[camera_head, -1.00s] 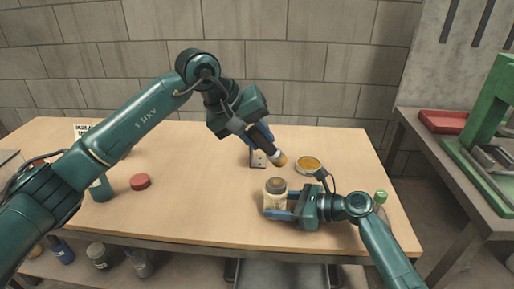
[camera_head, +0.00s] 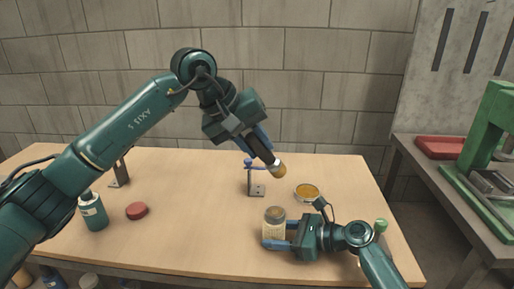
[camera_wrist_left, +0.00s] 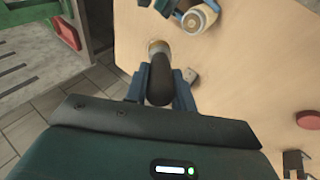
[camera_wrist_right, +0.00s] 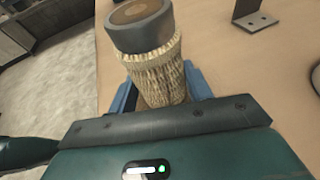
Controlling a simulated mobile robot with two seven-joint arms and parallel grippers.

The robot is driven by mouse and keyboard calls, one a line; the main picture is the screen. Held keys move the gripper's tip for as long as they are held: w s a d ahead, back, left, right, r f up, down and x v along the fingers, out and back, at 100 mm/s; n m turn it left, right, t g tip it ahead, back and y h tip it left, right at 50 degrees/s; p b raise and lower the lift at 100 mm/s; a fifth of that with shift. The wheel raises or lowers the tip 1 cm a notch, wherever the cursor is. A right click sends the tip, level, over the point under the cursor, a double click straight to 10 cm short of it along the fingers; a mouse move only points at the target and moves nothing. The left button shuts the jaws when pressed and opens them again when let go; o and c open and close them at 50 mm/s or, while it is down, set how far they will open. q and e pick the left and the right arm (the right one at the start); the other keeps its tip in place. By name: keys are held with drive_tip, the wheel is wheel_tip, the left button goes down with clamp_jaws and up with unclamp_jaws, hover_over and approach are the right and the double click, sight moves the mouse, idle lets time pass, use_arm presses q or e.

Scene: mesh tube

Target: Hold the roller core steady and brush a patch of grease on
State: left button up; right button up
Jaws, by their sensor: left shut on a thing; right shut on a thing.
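My left gripper (camera_head: 258,142) is shut on a brush (camera_head: 264,150) with a dark handle and an amber tip pointing down and right. The brush also shows in the left wrist view (camera_wrist_left: 160,82). My right gripper (camera_head: 283,234) is shut on the roller core (camera_head: 274,225), an upright, pale mesh-wrapped cylinder with a grey end. Its woven side and brown end centre show close up in the right wrist view (camera_wrist_right: 155,65). The brush tip is above and apart from the core. A round dish of amber grease (camera_head: 308,192) sits behind and right of the core.
A metal bracket stand (camera_head: 257,189) stands behind the core. A red disc (camera_head: 136,211) and a teal bottle (camera_head: 94,212) are at the left. A small green-topped item (camera_head: 381,226) is near my right arm. The table between disc and core is clear.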

use_arm(q)
drive_tip(key=shift+f, duration=0.1)
idle(0.4)
drive_tip(key=shift+f, duration=0.3)
drive_tip(key=shift+r, duration=0.1)
drive_tip(key=shift+f, duration=3.4)
drive_tip(key=shift+s, duration=2.8)
drive_tip(key=shift+w, duration=2.85)
drive_tip(key=shift+r, duration=3.75)
drive_tip(key=shift+s+f, duration=0.1)
drive_tip(key=shift+s+d+f, duration=0.15)
drive_tip(key=shift+s+f, duration=0.05)
drive_tip(key=shift+s, duration=0.2)
drive_tip(key=shift+s+d+f, duration=0.15)
drive_tip(key=shift+s, duration=0.25)
